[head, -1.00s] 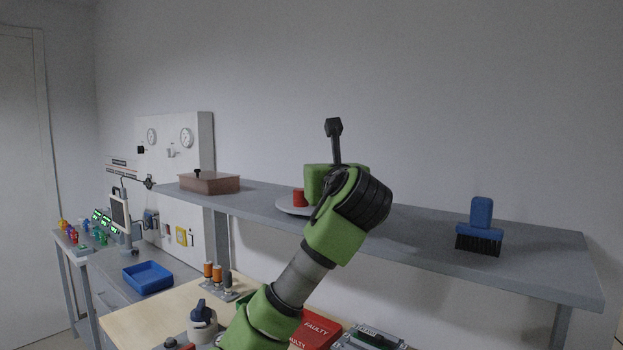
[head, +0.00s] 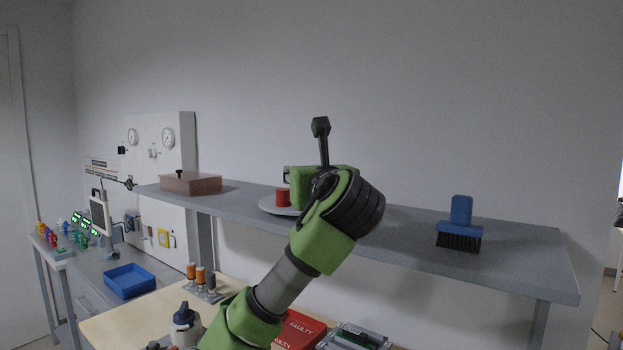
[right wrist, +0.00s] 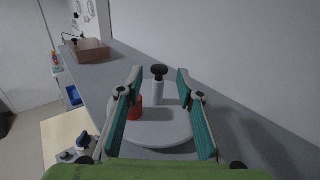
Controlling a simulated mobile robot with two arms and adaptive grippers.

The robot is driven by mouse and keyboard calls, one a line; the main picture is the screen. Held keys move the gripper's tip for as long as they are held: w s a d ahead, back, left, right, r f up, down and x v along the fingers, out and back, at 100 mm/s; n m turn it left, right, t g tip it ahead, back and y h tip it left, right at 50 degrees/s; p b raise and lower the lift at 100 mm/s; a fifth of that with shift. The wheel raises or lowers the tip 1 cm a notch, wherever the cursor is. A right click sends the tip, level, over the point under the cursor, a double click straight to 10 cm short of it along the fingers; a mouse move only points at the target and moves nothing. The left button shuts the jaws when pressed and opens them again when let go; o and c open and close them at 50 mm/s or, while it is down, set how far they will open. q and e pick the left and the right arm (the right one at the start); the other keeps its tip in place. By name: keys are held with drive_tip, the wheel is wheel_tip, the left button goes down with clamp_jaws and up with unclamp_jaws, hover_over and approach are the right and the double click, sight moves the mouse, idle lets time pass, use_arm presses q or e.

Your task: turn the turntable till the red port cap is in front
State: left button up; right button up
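The round grey turntable (head: 267,207) stands on the long grey shelf, and its right part is hidden behind my right arm in the head view. The red port cap (head: 283,198) stands on its visible left part. In the right wrist view the turntable (right wrist: 160,139) carries the red cap (right wrist: 136,110) and a pale post with a black knob (right wrist: 158,71). My right gripper (right wrist: 160,77) is open over the turntable. The post shows between its fingers, and the cap shows close beside the left finger. I cannot tell whether they touch. My left gripper is out of view.
On the shelf (head: 405,232), a brown lidded box (head: 192,184) is to the left and a blue brush (head: 460,222) to the right.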

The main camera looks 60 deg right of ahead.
drive_tip(key=v, duration=0.8)
drive_tip(key=shift+s+a+r, duration=0.1)
drive_tip(key=shift+s+a, duration=0.2)
